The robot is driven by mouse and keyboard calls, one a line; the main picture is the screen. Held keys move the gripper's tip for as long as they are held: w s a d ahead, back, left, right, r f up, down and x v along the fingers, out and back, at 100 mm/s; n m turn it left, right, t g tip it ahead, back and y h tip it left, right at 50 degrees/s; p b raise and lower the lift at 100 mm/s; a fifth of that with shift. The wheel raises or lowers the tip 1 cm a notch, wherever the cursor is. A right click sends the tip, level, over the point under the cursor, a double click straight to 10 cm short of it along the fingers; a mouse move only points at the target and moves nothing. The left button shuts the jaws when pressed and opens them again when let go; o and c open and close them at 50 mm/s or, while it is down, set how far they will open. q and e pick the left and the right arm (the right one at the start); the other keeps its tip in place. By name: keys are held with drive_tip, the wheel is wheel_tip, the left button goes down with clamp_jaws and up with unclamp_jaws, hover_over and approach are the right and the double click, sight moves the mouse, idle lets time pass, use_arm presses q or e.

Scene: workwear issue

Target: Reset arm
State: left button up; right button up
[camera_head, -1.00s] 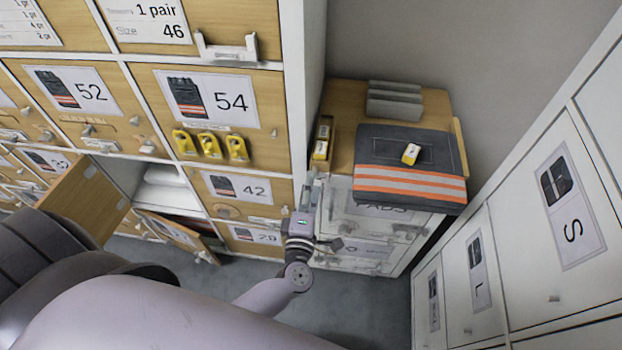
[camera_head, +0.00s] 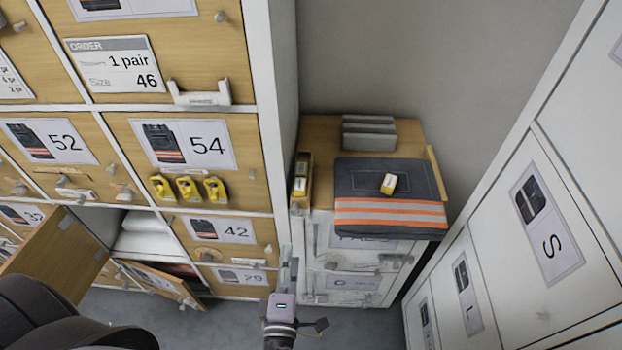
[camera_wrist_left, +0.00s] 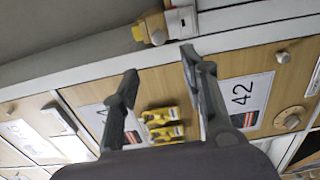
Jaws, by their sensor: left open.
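My left gripper (camera_head: 288,262) points up in the head view, in front of the gap between the wooden lockers and the low white cabinet. In the left wrist view my left gripper (camera_wrist_left: 160,63) has its two dark fingers spread, with nothing between them. Folded dark trousers with orange and pale stripes (camera_head: 390,213) lie on the low cabinet (camera_head: 323,129), to the right of the gripper and apart from it. A small yellow and white item (camera_head: 389,184) rests on them. My right gripper is not in view.
The wooden lockers (camera_head: 190,242) fill the left, with a door (camera_head: 58,250) standing open at lower left. Yellow clips (camera_head: 188,188) hang below label 54. White lockers (camera_head: 510,290) stand at the right. Grey blocks (camera_head: 368,137) sit at the cabinet's back. Grey floor (camera_head: 190,325) shows below.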

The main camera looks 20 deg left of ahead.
use_arm(q)
drive_tip(key=s+d+f+m+g+h, duration=0.1)
drive_tip(key=s+f+m+g+h, duration=0.3)
drive_tip(key=f+m, duration=0.7)
drive_tip(key=s+d+f+m+g+h, duration=0.25)
drive_tip(key=s+f+m, duration=0.2)
drive_tip(key=f, duration=1.25)
drive_tip(key=s+a+f+m+g, duration=0.2)
drive_tip(key=s+a+f+g, duration=0.1)
drive_tip(key=s, duration=0.4)
drive_tip(key=s+a+f+m+g+y, duration=0.1)
drive_tip(key=s+a+f+m+g, duration=0.2)
drive_tip(key=s+f, duration=0.3)
drive_tip(key=s+a+f+m+g, duration=0.3)
drive_tip(key=s+a+f+g, duration=0.1)
drive_tip(key=s, duration=0.5)
drive_tip(key=shift+f, duration=0.35)
drive_tip(key=shift+w+d+y, duration=0.1)
drive_tip(key=shift+y, duration=0.15)
